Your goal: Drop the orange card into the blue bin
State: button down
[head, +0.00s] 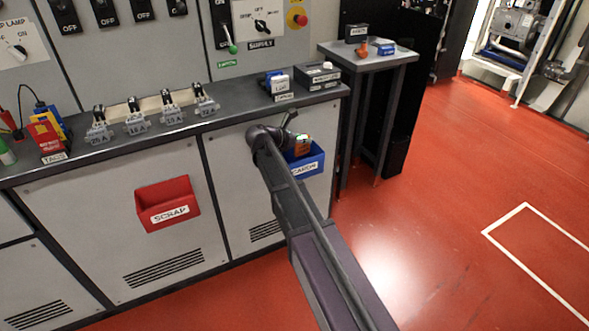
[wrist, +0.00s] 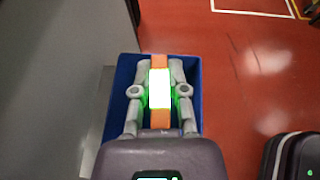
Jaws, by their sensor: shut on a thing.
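The orange card (wrist: 160,119) is held between the two fingers of my gripper (wrist: 160,88), with a bright pale patch on its middle in the wrist view. In the head view the card (head: 303,140) shows orange just above the blue bin. The blue bin (head: 311,163), with a white label on its front, is mounted on the grey cabinet front. In the wrist view the blue bin (wrist: 112,124) lies behind and around the card and fingers. My gripper is partly hidden by my arm in the head view. The bin's inside is mostly covered.
A red bin (head: 168,203) labelled SCRAP hangs to the left on the cabinet front. The dark counter edge (head: 240,114) runs above both bins and carries several grey parts. A small side table (head: 369,57) stands to the right. The red floor (head: 450,190) is open.

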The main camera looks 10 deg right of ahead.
jog(key=shift+f+b, duration=0.45)
jog(key=shift+f, duration=0.2)
jog(key=c, duration=0.6)
grip_release()
jog(key=shift+r, duration=0.2)
notch_tip(320, 180, up, 6)
jog(key=p, duration=0.6)
jog(key=shift+s+r+p, duration=0.1)
jog(key=shift+r+p, duration=0.1)
jog(key=shift+p, duration=0.2)
jog(key=s+a+r+t+p, duration=0.1)
jog(key=s+r+p, duration=0.3)
jog(key=r+p, duration=0.2)
jog(key=s+a+r+n+p, duration=0.1)
jog(key=s+a+r+p, duration=0.1)
jog(key=s+r+p, duration=0.3)
jog(key=s+a+r+n+t+y+p, duration=0.1)
jog(key=s+a+r+p, duration=0.1)
jog(key=s+r+p, duration=0.3)
jog(key=shift+s+r+t+p, duration=0.2)
jog(key=shift+r+t+p, duration=0.1)
jog(key=shift+r+p, duration=1.45)
